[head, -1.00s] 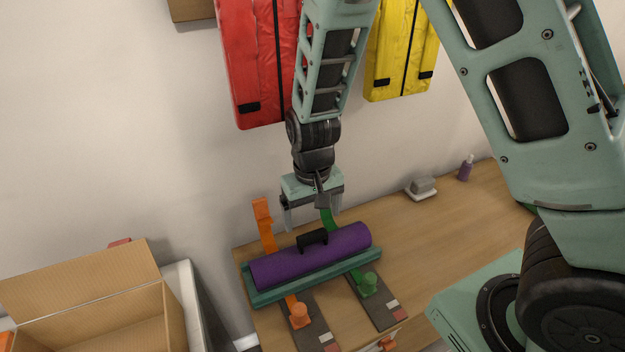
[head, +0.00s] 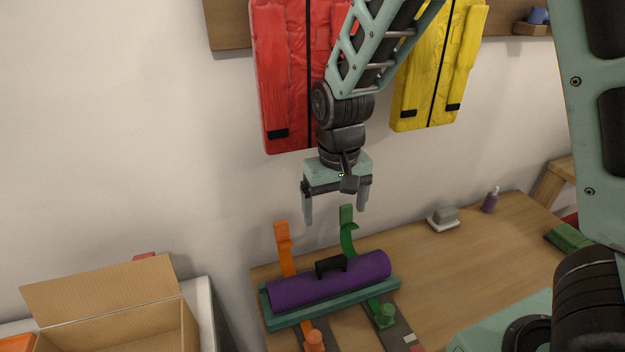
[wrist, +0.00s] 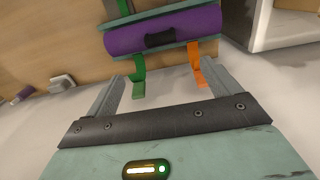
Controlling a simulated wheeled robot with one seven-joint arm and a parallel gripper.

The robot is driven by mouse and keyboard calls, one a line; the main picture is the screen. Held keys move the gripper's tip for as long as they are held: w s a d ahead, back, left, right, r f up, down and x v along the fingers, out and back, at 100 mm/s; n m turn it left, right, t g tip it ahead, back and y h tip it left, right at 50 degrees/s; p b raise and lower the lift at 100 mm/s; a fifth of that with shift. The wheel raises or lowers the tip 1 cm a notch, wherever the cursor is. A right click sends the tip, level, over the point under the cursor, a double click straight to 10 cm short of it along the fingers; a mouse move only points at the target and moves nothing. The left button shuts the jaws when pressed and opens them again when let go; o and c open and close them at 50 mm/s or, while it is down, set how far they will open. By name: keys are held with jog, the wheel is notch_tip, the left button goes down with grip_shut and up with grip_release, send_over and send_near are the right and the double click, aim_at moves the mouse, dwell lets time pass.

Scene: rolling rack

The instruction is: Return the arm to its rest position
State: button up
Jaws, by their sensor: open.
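My gripper (head: 336,205) is open and empty in the head view, fingers pointing down, above and apart from a purple roll. The purple roll (head: 357,270) with a black handle lies in a teal tray (head: 335,306) on the wooden table. In the wrist view my gripper (wrist: 150,95) shows its two grey fingers spread, with nothing between them; the purple roll (wrist: 190,30) lies beyond the fingertips.
Orange (head: 284,250) and green (head: 347,232) straps run by the tray. An open cardboard box (head: 105,295) stands at the left. Red (head: 282,75) and yellow (head: 425,70) garments hang on the wall behind my arm.

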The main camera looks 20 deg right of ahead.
jog(key=s+a+r+n, duration=0.3)
jog(key=s+n, duration=0.1)
jog(key=s, duration=0.6)
jog(key=s+a+r+n, duration=0.3)
jog(key=s, duration=0.7)
jog(key=shift+r+n+y, duration=0.2)
jog(key=shift+n+y, duration=0.1)
jog(key=shift+n, duration=0.1)
jog(key=shift+a, duration=0.15)
dwell(0.4)
